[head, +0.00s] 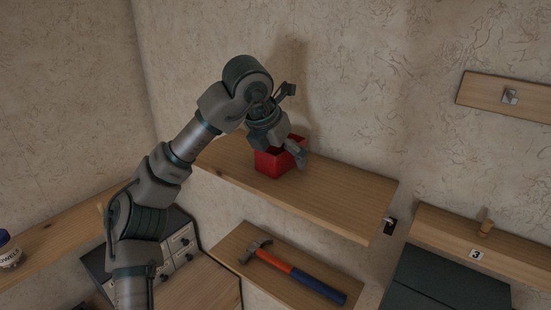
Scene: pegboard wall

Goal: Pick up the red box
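The red box (268,164) is a small open-topped container on the upper wooden shelf (340,200), near its left part. My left gripper (297,154) reaches down over the box from above. One finger shows at the box's right side, close to its rim or touching it. The other finger is hidden behind the gripper body and the box, so I cannot tell whether it is open or shut on the box. The box appears to rest on the shelf. My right gripper is out of view.
A hammer (290,272) with an orange and blue handle lies on a lower shelf (235,245). A dark case (445,290) stands at the lower right below a shelf labelled 3 (476,254). A small drawer unit (182,240) is at the left. The upper shelf's right half is clear.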

